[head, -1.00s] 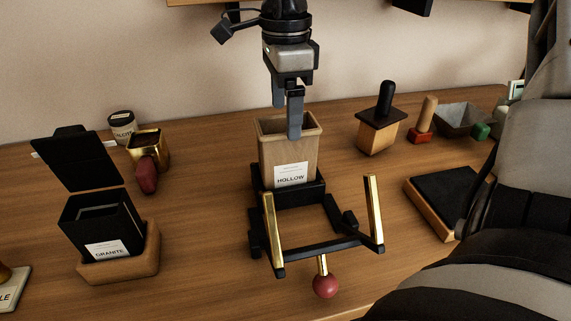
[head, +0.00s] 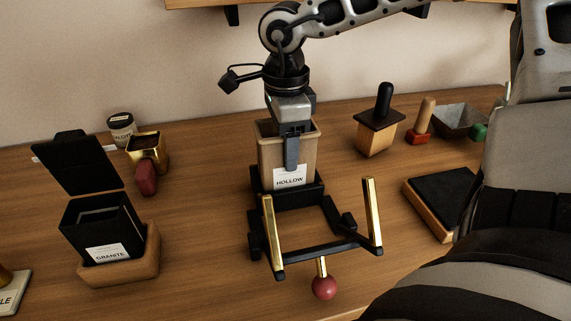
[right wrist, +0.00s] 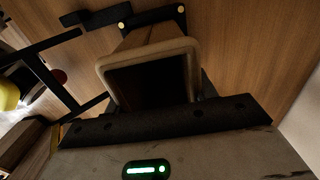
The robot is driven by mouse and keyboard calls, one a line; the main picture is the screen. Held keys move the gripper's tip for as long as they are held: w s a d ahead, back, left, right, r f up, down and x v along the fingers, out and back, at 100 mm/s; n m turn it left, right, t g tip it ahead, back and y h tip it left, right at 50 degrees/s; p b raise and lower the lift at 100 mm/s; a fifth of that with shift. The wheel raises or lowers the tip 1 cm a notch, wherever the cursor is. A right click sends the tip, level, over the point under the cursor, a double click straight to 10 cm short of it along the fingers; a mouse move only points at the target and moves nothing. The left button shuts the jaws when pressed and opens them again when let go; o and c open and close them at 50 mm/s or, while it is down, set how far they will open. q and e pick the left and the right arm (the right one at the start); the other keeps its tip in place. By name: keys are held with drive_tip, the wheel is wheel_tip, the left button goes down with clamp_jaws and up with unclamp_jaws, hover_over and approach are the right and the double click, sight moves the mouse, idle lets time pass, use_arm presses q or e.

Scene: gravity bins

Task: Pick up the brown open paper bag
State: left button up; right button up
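The brown open bag (head: 303,160), a tan box-like container with a "HOLLOW" label, stands upright in a black stand (head: 318,192) with its top open. In the right wrist view its pale rim (right wrist: 143,53) and dark inside show close below the camera. My right gripper (head: 290,160) is at the bag's top, pointing down. One finger overlaps the front wall above the label; the other is hidden, perhaps inside the mouth. I cannot tell whether the fingers press on the wall. My left gripper is not in view.
Two gold bars (head: 272,236) and a red ball knob (head: 324,287) stick out in front of the stand. A black lidded box (head: 88,222) stands at left. Wooden-handled tools (head: 422,122) and a black-topped block (head: 441,200) are at right. A shelf hangs above.

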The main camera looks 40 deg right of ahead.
drive_tip(key=c, duration=0.5)
drive_tip(key=shift+r, duration=0.1)
wheel_tip(320, 180, up, 10)
idle(0.6)
